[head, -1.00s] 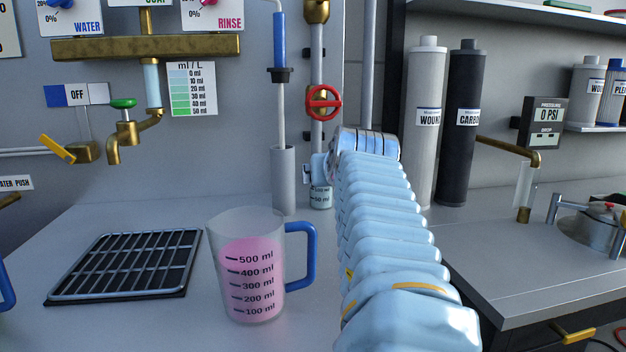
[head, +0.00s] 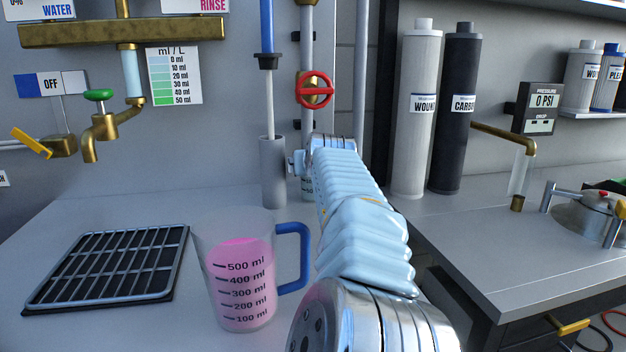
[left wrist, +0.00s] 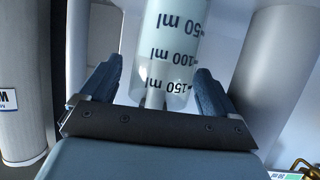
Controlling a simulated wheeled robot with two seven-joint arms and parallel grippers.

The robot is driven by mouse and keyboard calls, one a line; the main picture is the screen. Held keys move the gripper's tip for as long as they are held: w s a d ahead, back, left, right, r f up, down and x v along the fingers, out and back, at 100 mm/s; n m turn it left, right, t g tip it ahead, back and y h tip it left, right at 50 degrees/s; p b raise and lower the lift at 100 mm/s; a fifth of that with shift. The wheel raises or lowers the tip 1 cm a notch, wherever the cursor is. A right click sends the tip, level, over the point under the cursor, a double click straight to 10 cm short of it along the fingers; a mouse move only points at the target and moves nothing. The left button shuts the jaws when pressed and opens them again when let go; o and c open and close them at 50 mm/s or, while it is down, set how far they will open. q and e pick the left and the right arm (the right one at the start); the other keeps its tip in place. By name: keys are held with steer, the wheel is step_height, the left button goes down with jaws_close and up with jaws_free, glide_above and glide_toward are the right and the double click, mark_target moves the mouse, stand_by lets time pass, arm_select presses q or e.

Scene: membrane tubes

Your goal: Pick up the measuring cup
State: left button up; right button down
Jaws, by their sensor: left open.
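A small clear measuring cup marked 50, 100 and 150 ml (left wrist: 172,50) stands between the fingers of my left gripper (left wrist: 155,85) in the left wrist view. The fingers are open on either side of it, and I cannot tell whether they touch it. In the head view only a sliver of this cup (head: 307,188) shows behind my arm. There my left gripper (head: 298,162) is partly hidden by its wrist. A larger measuring jug (head: 240,285) with pink liquid and a blue handle stands on the counter, left of my arm. My right gripper is not in view.
A grey upright tube (head: 272,172) stands just left of the small cup. A black drain grate (head: 110,265) lies at the left under a brass tap (head: 105,130). White (head: 418,110) and dark (head: 460,110) filter cylinders stand right of my arm.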

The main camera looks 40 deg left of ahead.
arm_select(q)
steer(key=shift+x, duration=0.85)
steer(key=c, duration=1.2)
steer(key=shift+r, duration=0.15)
